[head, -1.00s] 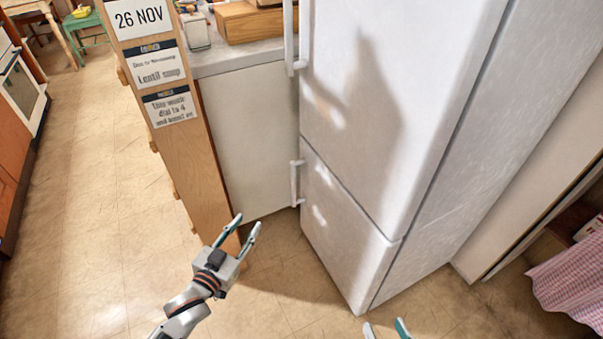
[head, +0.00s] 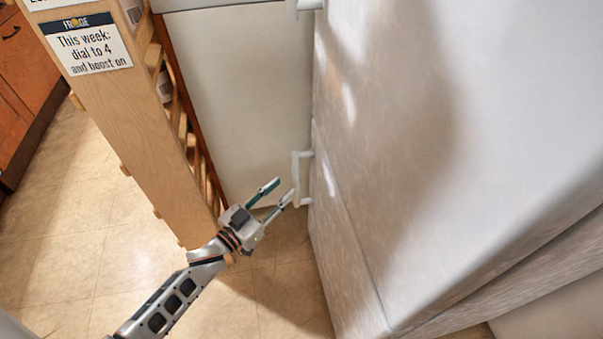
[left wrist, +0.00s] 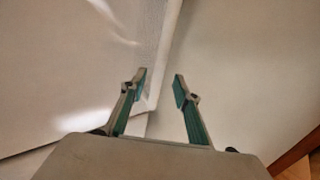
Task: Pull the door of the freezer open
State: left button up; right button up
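The freezer is the lower white door (head: 335,255) of the tall fridge-freezer, below a slanting seam. The door looks shut. Its short white handle (head: 297,178) stands out from the door's left edge. My left gripper (head: 283,188) is open and empty, with its fingertips just left of the handle's lower part; I cannot tell whether they touch it. In the left wrist view, the left gripper (left wrist: 160,80) has its fingers spread, with a pale upright edge between and beyond them. I cannot tell whether that edge is handle or door. My right gripper is out of view.
The larger upper fridge door (head: 480,130) fills the right. A pale cabinet panel (head: 240,90) is behind the handle. Tiled floor (head: 60,240) lies clear at lower left.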

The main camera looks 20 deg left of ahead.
aim_at(296, 176)
pick_arm(q)
jog(key=shift+b+x, duration=0.9)
jog(key=shift+x, duration=2.6)
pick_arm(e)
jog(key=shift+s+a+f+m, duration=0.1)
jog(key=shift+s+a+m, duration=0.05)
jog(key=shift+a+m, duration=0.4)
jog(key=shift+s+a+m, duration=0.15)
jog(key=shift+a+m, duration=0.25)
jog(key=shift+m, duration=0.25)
pick_arm(q)
jog(key=shift+d, duration=0.1)
grip_shut()
